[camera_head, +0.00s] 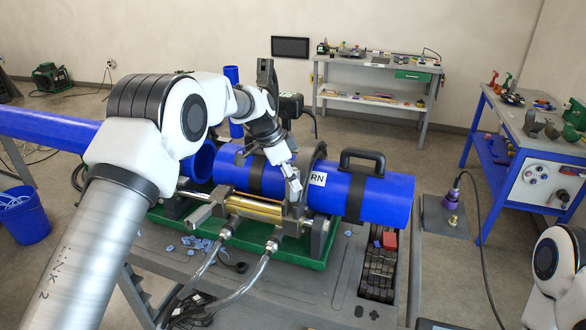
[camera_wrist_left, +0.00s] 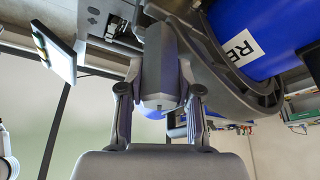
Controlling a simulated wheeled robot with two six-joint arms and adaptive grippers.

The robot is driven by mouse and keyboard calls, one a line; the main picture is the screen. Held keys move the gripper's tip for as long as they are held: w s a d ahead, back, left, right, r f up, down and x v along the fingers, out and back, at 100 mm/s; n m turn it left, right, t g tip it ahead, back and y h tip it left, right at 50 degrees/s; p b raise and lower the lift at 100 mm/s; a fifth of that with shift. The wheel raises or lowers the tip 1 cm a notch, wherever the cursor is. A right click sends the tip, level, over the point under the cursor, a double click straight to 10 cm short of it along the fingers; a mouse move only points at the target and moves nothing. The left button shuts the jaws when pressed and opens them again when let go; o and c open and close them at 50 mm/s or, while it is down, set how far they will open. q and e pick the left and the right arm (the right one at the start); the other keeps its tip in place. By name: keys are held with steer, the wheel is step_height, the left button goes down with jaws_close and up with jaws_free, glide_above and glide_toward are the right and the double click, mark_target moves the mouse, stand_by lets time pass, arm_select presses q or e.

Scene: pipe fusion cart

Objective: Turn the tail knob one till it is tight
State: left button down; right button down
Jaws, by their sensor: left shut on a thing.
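The tail knob (camera_wrist_left: 160,62) is a grey, faceted, tapering piece beside the dark clamp ring (camera_wrist_left: 225,70) in the left wrist view. My left gripper (camera_wrist_left: 160,98) has one finger on each side of the knob and is shut on it. In the head view my left gripper (camera_head: 293,184) reaches down to the near side of the clamp around the blue pipe (camera_head: 342,190). The knob is mostly hidden there by the fingers. My right gripper is out of view; only part of my right arm shows at the lower right.
The fusion machine sits on a green tray (camera_head: 300,255) on the grey cart. A black handle (camera_head: 362,158) stands above the pipe. Hoses (camera_head: 250,282) run in front, with blue shavings to their left. A blue bucket (camera_head: 22,213) is at left, a blue-framed bench (camera_head: 520,150) at right.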

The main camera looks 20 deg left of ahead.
arm_select(q)
steer(key=shift+r+m+g+p, duration=0.1)
steer(key=shift+m+g+p, duration=0.4)
steer(key=shift+m+p, duration=0.45)
steer(key=shift+f+m+b, duration=0.2)
steer(key=shift+m+b, duration=0.1)
steer(key=shift+m, duration=0.05)
steer(key=shift+r+m+g+p, duration=0.3)
steer(key=shift+m+g+p, duration=0.1)
steer(key=shift+m+p, duration=0.7)
steer(key=shift+f+m+p, duration=0.15)
steer(key=shift+m+p, duration=0.15)
steer(key=shift+p, duration=0.05)
steer(key=shift+f, duration=0.15)
steer(key=shift+r+m+g+p, duration=0.3)
steer(key=shift+m+g+p, duration=0.3)
steer(key=shift+m+p, duration=0.55)
steer(key=shift+f+m, duration=0.15)
steer(key=shift+m, duration=0.1)
steer(key=shift+f, duration=0.15)
jaws_free()
steer(key=shift+w, duration=0.1)
